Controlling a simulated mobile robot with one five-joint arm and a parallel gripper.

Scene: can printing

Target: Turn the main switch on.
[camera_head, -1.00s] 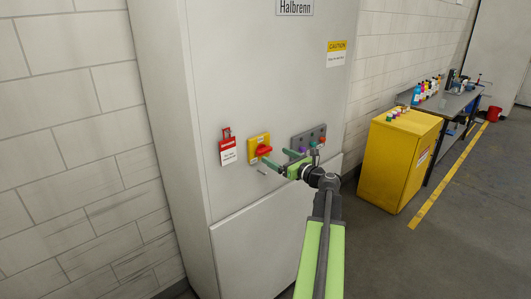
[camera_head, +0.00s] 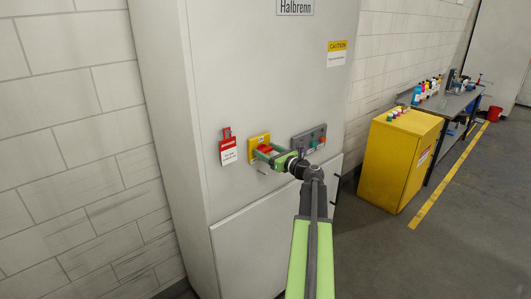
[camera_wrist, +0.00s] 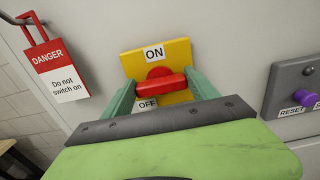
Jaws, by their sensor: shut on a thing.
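The main switch is a red rotary handle (camera_wrist: 161,85) on a yellow plate (camera_wrist: 176,53) marked ON at the top and OFF at the bottom. The handle lies roughly level across the plate in the wrist view. My gripper (camera_wrist: 162,92) is shut on the red handle, with one green finger at each end of it. In the head view my gripper (camera_head: 267,151) reaches the yellow plate (camera_head: 257,140) on the cabinet front and partly hides the handle.
A yellow cabinet (camera_head: 398,165) stands further right.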

